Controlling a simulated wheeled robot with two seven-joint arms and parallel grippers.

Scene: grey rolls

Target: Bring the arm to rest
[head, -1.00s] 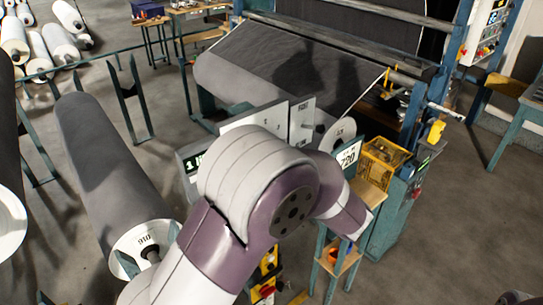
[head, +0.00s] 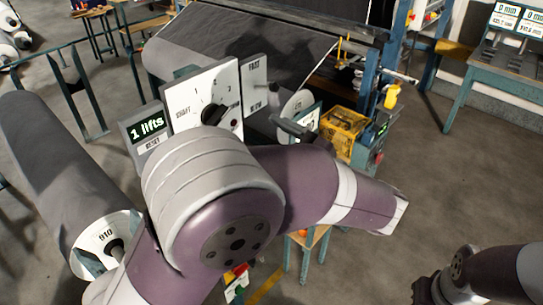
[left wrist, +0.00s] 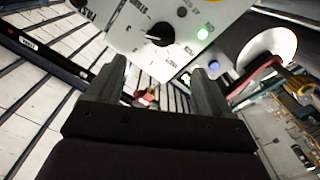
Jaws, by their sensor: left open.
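My left arm rises from the bottom, bends at a big grey-and-purple joint and reaches right. My left gripper (head: 283,122) shows as a dark shape above the forearm, in front of the machine's panels; the forearm hides part of it. In the left wrist view the left gripper (left wrist: 160,82) has its two dark fingers wide apart with nothing between them. A white panel with a black knob (left wrist: 158,34) and a lit green lamp lies beyond the fingertips. My right gripper (head: 422,291) is a small dark shape at the lower right, its jaws unclear.
A white dial panel (head: 200,95) and a "1 lifts" display (head: 146,130) stand behind my left elbow. A large grey roll (head: 55,165) lies at left. A yellow crate (head: 342,128) stands behind the forearm. A bench (head: 480,70) is at upper right. Open floor lies at right.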

